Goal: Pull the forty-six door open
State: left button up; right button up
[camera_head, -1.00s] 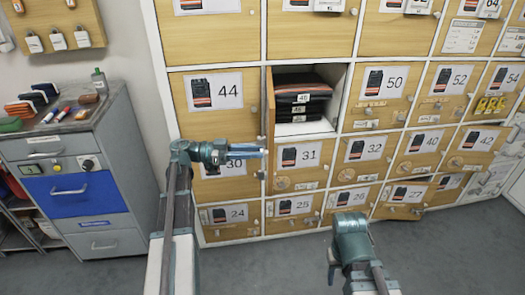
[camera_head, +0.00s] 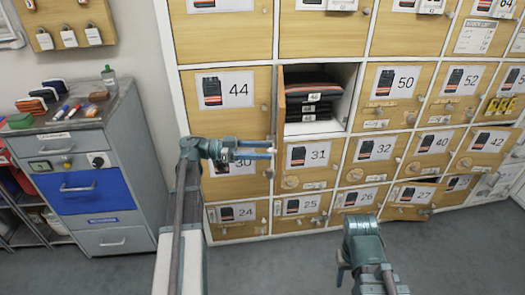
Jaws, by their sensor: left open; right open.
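The forty-six door (camera_head: 281,108) is a narrow wooden panel seen nearly edge-on, standing swung out at the left side of its compartment. The compartment (camera_head: 340,78), between 44 and 50, is uncovered and holds a stack of dark folded clothes (camera_head: 313,96) with small 46 labels. My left gripper (camera_head: 268,150) is open and empty, in front of the 30 door (camera_head: 240,165) and just below the forty-six door's lower end. Whether it touches the door I cannot tell. My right gripper (camera_head: 343,270) is open, low in front of the bottom row, away from the door.
Numbered wooden locker doors surround the compartment, such as 44 (camera_head: 235,120), 50 (camera_head: 395,100) and 31 (camera_head: 310,160). The 27 door (camera_head: 412,200) in the bottom row looks ajar. A grey cabinet (camera_head: 125,125) with a blue drawer stands at left. The floor (camera_head: 290,265) in front is clear.

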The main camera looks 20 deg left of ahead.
pick_arm(q)
jog(key=shift+a, duration=0.1)
jog(key=v, duration=1.3)
jog(key=shift+s+a, duration=0.15)
jog(key=shift+a, duration=0.15)
